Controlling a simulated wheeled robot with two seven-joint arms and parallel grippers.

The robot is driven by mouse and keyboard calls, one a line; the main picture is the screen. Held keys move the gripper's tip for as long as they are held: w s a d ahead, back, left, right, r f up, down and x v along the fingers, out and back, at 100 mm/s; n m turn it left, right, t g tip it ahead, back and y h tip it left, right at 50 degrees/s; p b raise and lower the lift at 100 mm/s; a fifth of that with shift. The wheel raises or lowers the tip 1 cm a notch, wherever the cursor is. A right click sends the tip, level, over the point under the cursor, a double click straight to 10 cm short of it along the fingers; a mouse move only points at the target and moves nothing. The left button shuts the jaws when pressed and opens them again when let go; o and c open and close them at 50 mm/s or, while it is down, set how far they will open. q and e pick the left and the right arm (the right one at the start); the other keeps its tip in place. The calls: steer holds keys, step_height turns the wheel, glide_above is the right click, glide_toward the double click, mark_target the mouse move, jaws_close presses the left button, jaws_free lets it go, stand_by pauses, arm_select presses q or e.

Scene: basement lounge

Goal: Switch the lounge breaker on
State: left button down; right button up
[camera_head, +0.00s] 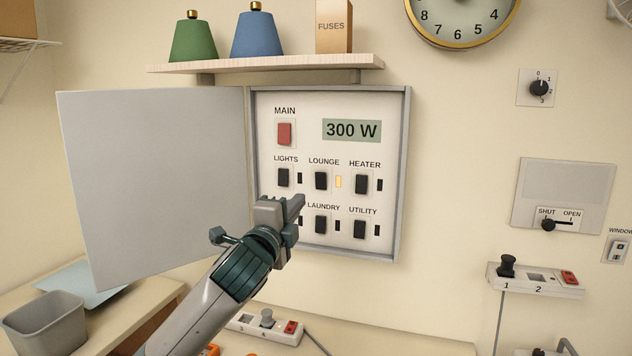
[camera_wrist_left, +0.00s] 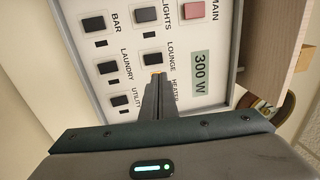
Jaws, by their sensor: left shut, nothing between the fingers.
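The breaker panel (camera_head: 401,180) is open on the wall, its door (camera_head: 150,180) swung to the left. The black LOUNGE breaker (camera_head: 321,180) is in the middle of the upper row. The indicator (camera_head: 338,182) beside it glows amber; the other visible indicators are dark. The display (camera_head: 352,130) reads 300 W. My left gripper (camera_head: 298,202) is shut and empty, in front of the panel below and left of the LOUNGE breaker. In the left wrist view its fingertips (camera_wrist_left: 157,80) appear close to the LOUNGE breaker (camera_wrist_left: 152,59); I cannot tell whether they touch. My right gripper is out of view.
The red MAIN switch (camera_head: 285,133), LIGHTS (camera_head: 283,177), HEATER (camera_head: 362,184), LAUNDRY (camera_head: 321,224) and UTILITY (camera_head: 359,229) breakers are close by. My gripper hides part of the lower left. A shelf (camera_head: 270,64) overhangs the panel; a counter with a grey bin (camera_head: 45,322) is below.

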arm_select(q)
steer(key=p, duration=0.6)
glide_toward(320, 174)
steer(key=x, duration=0.5)
steer(key=shift+w+d, duration=0.25)
steer(key=shift+w, duration=0.4)
steer(key=shift+w+r, duration=0.15)
steer(key=shift+w, duration=0.05)
